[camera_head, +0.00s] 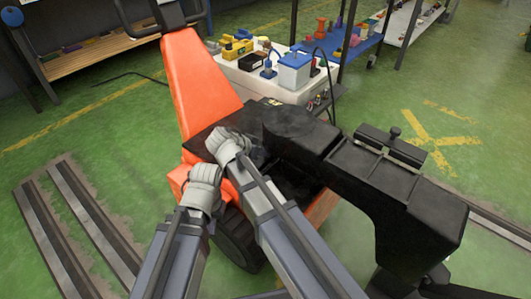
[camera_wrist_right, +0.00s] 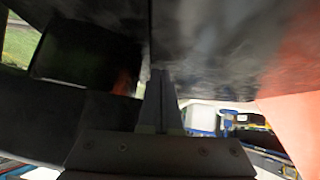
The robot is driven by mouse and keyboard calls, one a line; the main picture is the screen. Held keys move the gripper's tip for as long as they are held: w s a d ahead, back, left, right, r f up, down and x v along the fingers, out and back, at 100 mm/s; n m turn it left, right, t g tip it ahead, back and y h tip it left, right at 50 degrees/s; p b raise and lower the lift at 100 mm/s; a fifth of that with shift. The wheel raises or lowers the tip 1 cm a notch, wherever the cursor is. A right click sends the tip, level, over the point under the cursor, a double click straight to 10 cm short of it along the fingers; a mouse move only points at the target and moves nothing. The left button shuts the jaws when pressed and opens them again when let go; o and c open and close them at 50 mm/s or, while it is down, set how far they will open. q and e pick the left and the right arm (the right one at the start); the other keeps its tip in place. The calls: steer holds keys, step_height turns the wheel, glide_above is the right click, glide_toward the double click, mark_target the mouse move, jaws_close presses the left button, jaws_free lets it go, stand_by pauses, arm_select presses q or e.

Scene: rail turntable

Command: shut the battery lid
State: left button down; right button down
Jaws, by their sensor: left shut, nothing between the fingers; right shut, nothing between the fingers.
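The machine (camera_head: 198,85) is orange with a black panel (camera_head: 242,117) on its top, which seems to be the battery lid. I cannot tell how far the lid stands open. My right gripper (camera_head: 222,138) is shut and empty, at the panel's near edge. In the right wrist view its closed fingers (camera_wrist_right: 159,88) point up at a dark flat surface (camera_wrist_right: 225,40), close to it; contact is unclear. My left gripper (camera_head: 206,170) is shut and empty, lower and to the left, by the orange side. The grippers and arms hide part of the machine's near side.
A heavy black arm-like part (camera_head: 380,165) of the machine reaches to the right. A white cart (camera_head: 270,82) with coloured items stands behind. Rails (camera_head: 75,215) lie on the green floor at left. A wooden bench (camera_head: 100,55) stands at back left.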

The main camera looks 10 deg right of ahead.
mark_target(264, 162)
steer(key=f+b, duration=0.3)
steer(key=shift+s+d+f+t+b, duration=0.25)
steer(key=shift+f+t+b, duration=0.05)
steer(key=shift+f+y, duration=0.25)
steer(key=shift+y, duration=0.05)
steer(key=shift+s+m+b, duration=0.1)
steer(key=shift+m+b, duration=0.2)
steer(key=shift+s+r, duration=0.1)
